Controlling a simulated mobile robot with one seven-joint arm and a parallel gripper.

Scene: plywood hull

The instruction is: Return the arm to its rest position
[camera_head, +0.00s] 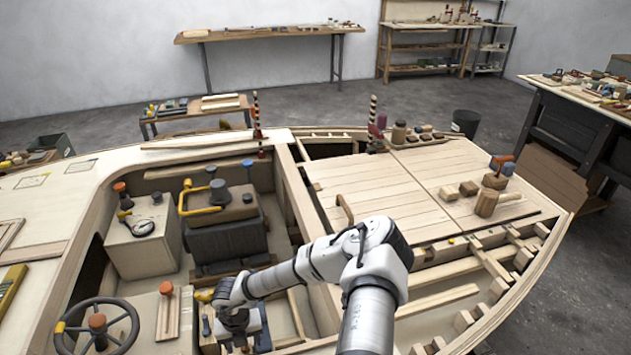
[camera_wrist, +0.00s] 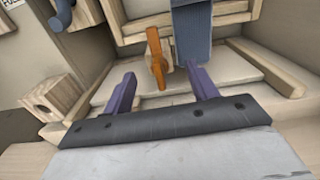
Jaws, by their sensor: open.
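My arm reaches out from the bottom of the head view and bends down to the left into the open cockpit of the plywood hull (camera_head: 345,200). My gripper (camera_head: 240,345) is low in the cockpit there, and its fingertips are hard to make out. In the wrist view my gripper (camera_wrist: 160,85) is open, with its two purple fingers apart. An orange handle (camera_wrist: 157,58) shows beyond and between the fingers. I cannot tell whether any finger touches it.
A steering wheel (camera_head: 97,328) and a lever with an orange knob (camera_head: 167,300) are left of my gripper. A black seat-like unit with a yellow handle (camera_head: 222,220) stands behind it. Wooden blocks (camera_head: 487,200) sit on the right deck. In the wrist view a blue-grey ribbed piece (camera_wrist: 193,40) is close by.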

